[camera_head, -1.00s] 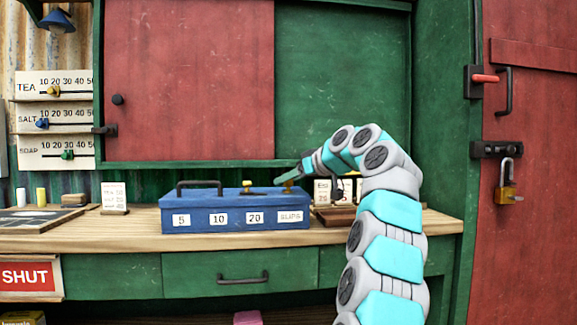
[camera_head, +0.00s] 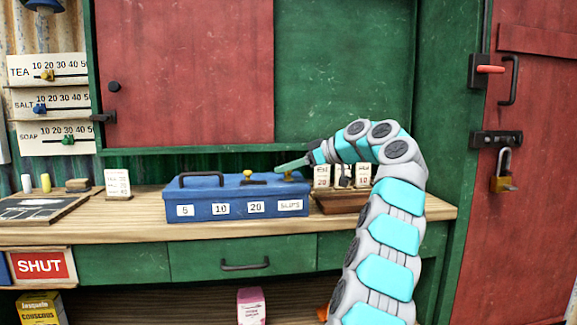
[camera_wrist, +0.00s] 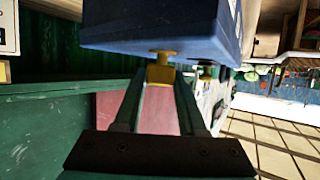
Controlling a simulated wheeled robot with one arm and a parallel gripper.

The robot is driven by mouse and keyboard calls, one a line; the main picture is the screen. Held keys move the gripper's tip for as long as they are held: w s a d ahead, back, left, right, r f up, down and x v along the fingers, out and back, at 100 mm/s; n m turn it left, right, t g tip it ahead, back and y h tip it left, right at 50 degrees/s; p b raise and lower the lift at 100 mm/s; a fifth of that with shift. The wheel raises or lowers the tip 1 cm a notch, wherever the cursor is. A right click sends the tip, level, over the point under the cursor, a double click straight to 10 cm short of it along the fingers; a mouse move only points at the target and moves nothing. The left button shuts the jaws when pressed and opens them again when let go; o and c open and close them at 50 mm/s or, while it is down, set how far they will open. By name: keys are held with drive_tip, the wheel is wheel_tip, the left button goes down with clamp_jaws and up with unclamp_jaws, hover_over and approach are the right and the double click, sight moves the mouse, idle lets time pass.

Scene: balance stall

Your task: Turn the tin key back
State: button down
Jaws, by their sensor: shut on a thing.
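The blue tin (camera_head: 235,198) stands shut on the wooden counter, with a black handle on its lid and white labels 5, 10, 20 and SLIPS on its front. A yellow key (camera_wrist: 160,72) sits at the tin's right end; in the head view the gripper partly covers it. My gripper (camera_head: 282,169) comes in from the right over that end. In the wrist view my gripper (camera_wrist: 159,86) has its two fingers on either side of the key's yellow head and is shut on it. A second yellow knob (camera_head: 248,174) stands mid-lid on a dark plate.
Small price cards (camera_head: 342,175) on a brown stand (camera_head: 340,200) are close right of the tin, behind my arm. Counter in front of the tin is narrow but clear.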

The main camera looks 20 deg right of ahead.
drive_tip(key=shift+c, duration=2.4)
unclamp_jaws()
drive_tip(key=v, duration=0.7)
drive_tip(key=shift+s+d+p, duration=0.25)
drive_tip(key=shift+p, duration=0.1)
drive_tip(key=shift+r, duration=0.15)
